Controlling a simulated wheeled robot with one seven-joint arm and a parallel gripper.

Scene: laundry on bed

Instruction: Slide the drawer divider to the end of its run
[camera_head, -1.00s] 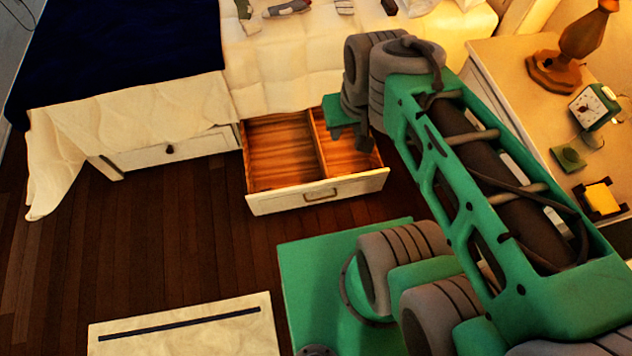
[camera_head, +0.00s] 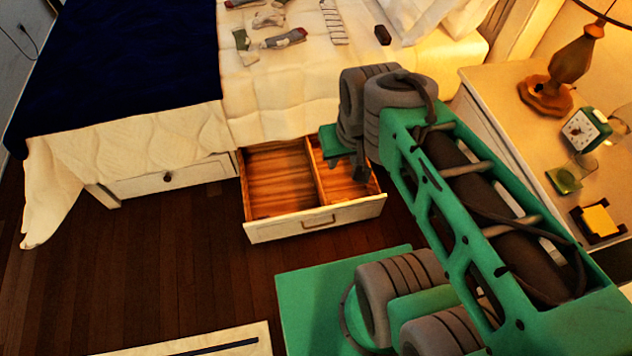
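The open wooden drawer (camera_head: 315,219) sticks out from under the bed. Its thin upright divider (camera_head: 314,172) runs front to back, right of the drawer's middle, leaving a wider left compartment and a narrower right one. My gripper (camera_head: 357,172) points down over the right compartment, to the right of the divider. Its fingers look dark and small, partly covered by my green wrist and arm. I cannot tell whether they are open or shut, or whether they touch anything. The right compartment's back corner is hidden behind my arm.
A second drawer (camera_head: 170,179) at the left is closed. Socks and other small laundry (camera_head: 285,38) lie on the bed. Dark floor (camera_head: 150,270) is clear at the left.

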